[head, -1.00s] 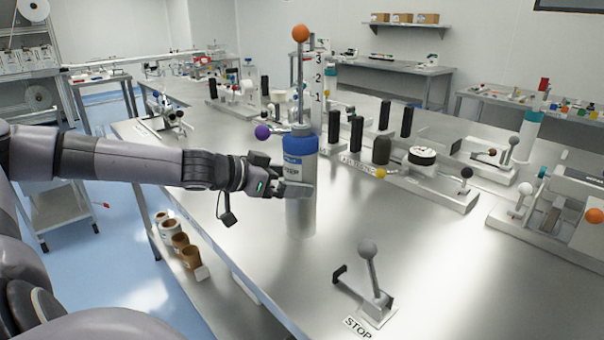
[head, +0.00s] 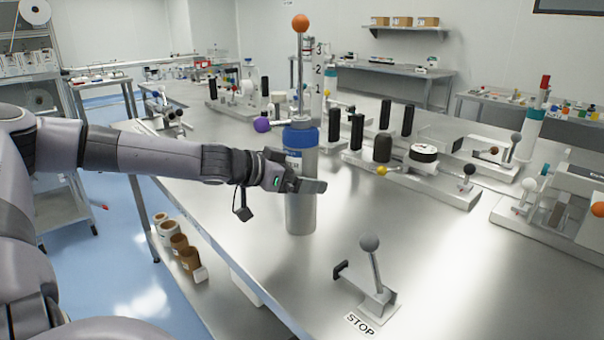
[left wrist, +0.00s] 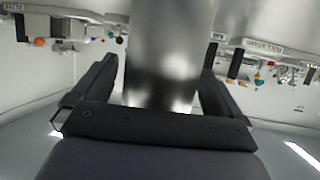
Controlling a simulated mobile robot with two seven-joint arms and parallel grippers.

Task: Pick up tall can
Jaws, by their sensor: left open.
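The tall can (head: 301,207) is a silver cylinder with a blue upper part, standing upright on the metal table near its left edge. In the left wrist view the can (left wrist: 163,60) fills the middle, between the two fingers. My left gripper (head: 307,186) is open, with its fingers on either side of the can's middle in the head view. One finger passes in front of the can and hides part of it. The left wrist view shows my left gripper (left wrist: 162,85) with dark fingers spread around the can; contact cannot be told. My right gripper is not in view.
A lever with a grey ball (head: 369,242) stands by a STOP label at the front. A purple ball (head: 261,124) and a rod topped by an orange ball (head: 300,23) are close behind the can. Machines with black rollers (head: 382,148) stand to the right.

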